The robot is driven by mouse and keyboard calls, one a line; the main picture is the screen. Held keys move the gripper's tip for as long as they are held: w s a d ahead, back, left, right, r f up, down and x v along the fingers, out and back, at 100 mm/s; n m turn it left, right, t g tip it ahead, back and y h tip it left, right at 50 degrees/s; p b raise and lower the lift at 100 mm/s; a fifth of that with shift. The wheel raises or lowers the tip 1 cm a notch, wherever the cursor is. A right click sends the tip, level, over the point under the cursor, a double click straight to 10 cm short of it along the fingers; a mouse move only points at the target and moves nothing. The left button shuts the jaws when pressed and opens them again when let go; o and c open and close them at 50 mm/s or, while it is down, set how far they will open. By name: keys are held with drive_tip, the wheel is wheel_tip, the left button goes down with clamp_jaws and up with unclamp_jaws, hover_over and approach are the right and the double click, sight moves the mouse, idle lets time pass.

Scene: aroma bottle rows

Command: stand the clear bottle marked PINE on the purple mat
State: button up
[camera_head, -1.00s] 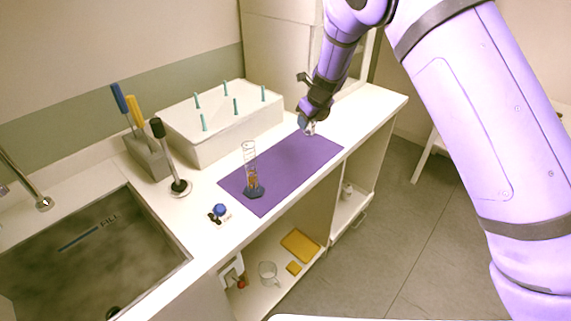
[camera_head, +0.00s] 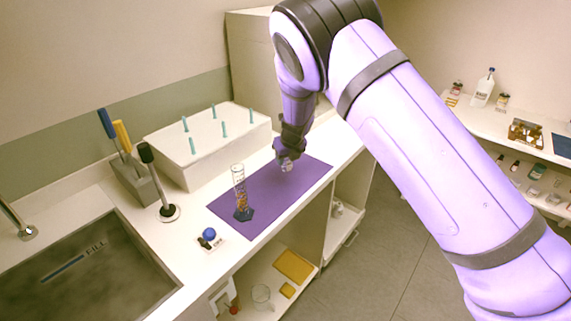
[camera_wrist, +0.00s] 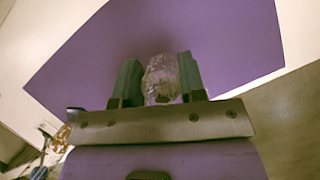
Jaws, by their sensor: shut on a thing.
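My gripper (camera_head: 286,160) is over the far right part of the purple mat (camera_head: 270,203) on the counter. In the wrist view its two dark fingers (camera_wrist: 158,84) are shut on a clear bottle (camera_wrist: 161,78), with the mat (camera_wrist: 215,42) behind it. The clear bottle also shows small at the gripper's tip in the head view (camera_head: 287,166). No marking on it can be read, and I cannot tell whether its base touches the mat.
A clear measuring cylinder (camera_head: 239,190) with a blue foot stands on the mat's left part. A white box with pegs (camera_head: 205,155) stands behind the mat. A sink (camera_head: 75,270) is at left. The mat's middle is clear. A shelf with several bottles (camera_head: 525,150) is at right.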

drive_tip(key=shift+f, duration=1.3)
drive_tip(key=o, duration=1)
drive_tip(key=shift+f, duration=0.1)
drive_tip(key=v, duration=1.2)
